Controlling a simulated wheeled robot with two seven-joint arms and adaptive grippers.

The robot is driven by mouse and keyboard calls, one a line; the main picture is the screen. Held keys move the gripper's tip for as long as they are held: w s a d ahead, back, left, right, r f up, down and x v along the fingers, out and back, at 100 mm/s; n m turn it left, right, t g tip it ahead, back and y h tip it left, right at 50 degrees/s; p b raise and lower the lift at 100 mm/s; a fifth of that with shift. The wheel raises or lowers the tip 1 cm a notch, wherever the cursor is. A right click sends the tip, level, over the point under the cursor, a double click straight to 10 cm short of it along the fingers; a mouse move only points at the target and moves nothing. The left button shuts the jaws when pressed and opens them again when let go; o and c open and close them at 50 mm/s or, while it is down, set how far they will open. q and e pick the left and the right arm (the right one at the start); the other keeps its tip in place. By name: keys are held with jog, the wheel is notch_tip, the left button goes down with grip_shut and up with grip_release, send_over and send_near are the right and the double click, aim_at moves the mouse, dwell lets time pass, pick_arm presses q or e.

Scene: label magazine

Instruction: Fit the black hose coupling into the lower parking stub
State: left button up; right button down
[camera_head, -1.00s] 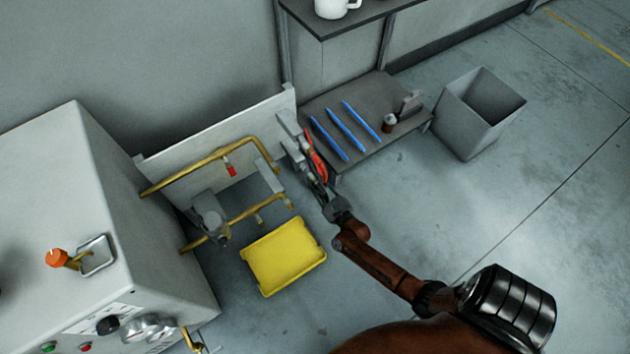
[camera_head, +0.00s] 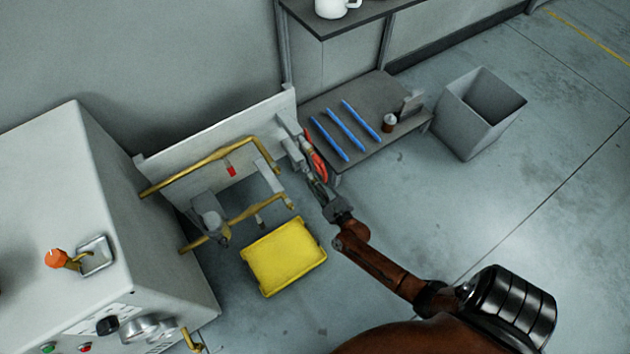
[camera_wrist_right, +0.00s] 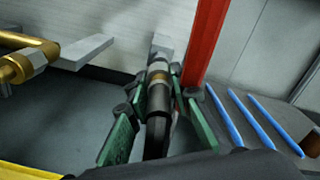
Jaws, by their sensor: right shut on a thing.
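My right gripper (camera_head: 315,183) is at the right end of the panel, beside the grey parking stubs (camera_head: 293,150). In the wrist view the right gripper (camera_wrist_right: 160,92) has its green-padded fingers on both sides of the black hose coupling (camera_wrist_right: 158,97). The coupling has a brass band and a grey metal tip, pointing away from the gripper. A pale grey block (camera_wrist_right: 166,42), apparently a stub, lies just beyond the tip. I cannot tell whether they touch. In the head view the fingers hide most of the coupling. My left gripper is not in view.
A red hose or bar (camera_wrist_right: 205,40) stands close right of the coupling. Brass pipes (camera_head: 205,160) run along the panel (camera_head: 215,130) to the left. A yellow tray (camera_head: 285,257) lies below. A low shelf (camera_head: 375,95) with blue pens is behind; a grey bin (camera_head: 480,112) stands right.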

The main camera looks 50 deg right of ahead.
aim_at(324, 193)
jog(key=shift+b+x, duration=0.4)
jog(key=shift+x, duration=0.95)
jog(key=c, duration=1.7)
grip_release()
jog(key=shift+o, duration=0.2)
jog(key=v, duration=1.2)
jog(key=shift+r, duration=0.1)
